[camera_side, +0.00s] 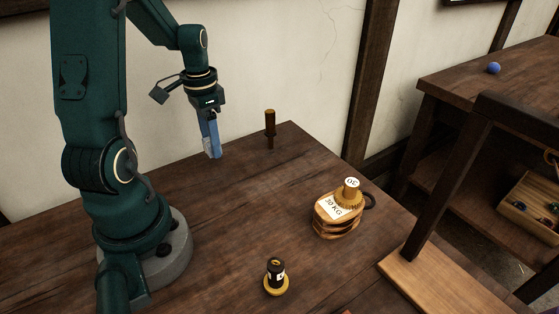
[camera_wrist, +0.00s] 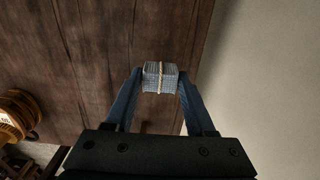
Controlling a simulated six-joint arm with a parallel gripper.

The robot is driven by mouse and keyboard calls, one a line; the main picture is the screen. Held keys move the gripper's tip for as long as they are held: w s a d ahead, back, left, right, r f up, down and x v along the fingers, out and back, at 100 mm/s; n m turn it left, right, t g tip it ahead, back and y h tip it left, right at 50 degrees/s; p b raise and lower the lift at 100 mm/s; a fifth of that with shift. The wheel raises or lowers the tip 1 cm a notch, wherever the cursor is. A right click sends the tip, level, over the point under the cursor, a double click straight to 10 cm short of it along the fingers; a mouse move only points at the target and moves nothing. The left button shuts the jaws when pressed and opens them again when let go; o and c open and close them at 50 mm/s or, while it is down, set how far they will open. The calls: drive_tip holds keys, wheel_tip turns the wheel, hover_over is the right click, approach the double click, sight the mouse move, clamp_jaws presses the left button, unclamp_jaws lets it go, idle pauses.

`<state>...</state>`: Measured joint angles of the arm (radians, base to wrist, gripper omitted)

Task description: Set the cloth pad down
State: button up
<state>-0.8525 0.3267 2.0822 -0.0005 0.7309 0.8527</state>
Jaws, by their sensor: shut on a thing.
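My gripper (camera_wrist: 160,84) is shut on the cloth pad (camera_wrist: 160,77), a small blue-grey woven block with a pale cord around its middle. In the wrist view the pad sits between the two blue fingertips. In the side view my gripper (camera_side: 211,149) points down at the back left of the table, and the pad between its fingers is mostly hidden there. The fingertips appear to be above the wooden table (camera_side: 190,205); the exact height is hard to tell.
A dark wooden-handled tool (camera_side: 270,125) stands upright at the table's back edge. A stack labelled 20 KG (camera_side: 335,212) stands at the right. A small dark bottle on a yellow base (camera_side: 276,276) is at the front. The table's middle is clear. A wall rises behind.

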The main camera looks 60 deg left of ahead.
drive_tip(key=shift+f, duration=1.7)
drive_tip(key=shift+f, duration=0.15)
drive_tip(key=o, duration=1.3)
